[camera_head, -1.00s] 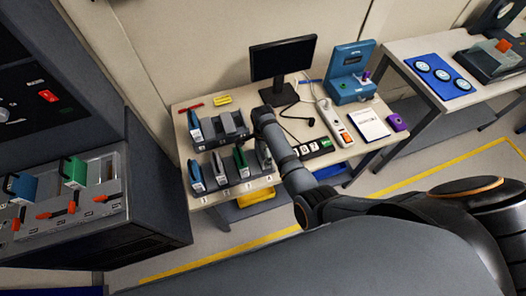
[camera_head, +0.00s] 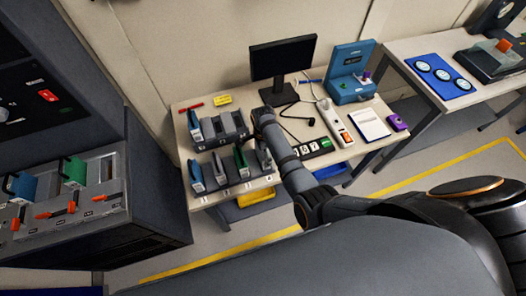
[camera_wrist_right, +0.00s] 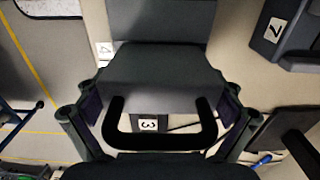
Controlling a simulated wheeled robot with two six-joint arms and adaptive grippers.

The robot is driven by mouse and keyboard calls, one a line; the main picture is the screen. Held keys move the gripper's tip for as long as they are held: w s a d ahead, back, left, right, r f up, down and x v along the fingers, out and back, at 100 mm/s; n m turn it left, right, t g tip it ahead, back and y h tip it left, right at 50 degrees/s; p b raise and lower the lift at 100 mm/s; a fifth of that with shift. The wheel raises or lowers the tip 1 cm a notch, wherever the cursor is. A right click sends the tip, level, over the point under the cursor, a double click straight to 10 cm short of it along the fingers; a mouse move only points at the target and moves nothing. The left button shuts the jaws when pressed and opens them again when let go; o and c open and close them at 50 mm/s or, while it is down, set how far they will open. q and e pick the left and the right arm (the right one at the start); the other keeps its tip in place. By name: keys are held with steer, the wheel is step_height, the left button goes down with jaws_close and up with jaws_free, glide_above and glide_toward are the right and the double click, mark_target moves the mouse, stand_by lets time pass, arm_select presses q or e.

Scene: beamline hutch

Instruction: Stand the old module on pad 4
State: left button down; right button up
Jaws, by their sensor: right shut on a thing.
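My right gripper (camera_wrist_right: 158,118) is shut on the black handle of a dark grey module (camera_wrist_right: 160,75). In the head view this grey module (camera_head: 263,156) is at the right end of the front row on the table, by the label 4 (camera_wrist_right: 103,49). It looks upright. My wrist partly covers it, and I cannot tell whether its foot touches the pad. My left gripper is not in view.
A grey rack (camera_head: 235,128) with one blue-handled module (camera_head: 195,127) stands behind the row. A monitor (camera_head: 283,62), power strip (camera_head: 334,120), teal device (camera_head: 350,75) and notepad (camera_head: 369,124) occupy the right side. A dark cabinet (camera_head: 150,190) stands at the left.

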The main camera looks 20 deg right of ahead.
steer(key=shift+f, duration=0.25)
steer(key=o, duration=0.9)
steer(key=shift+o, duration=0.2)
step_height(320, 180, up, 8)
steer(key=shift+f, duration=0.2)
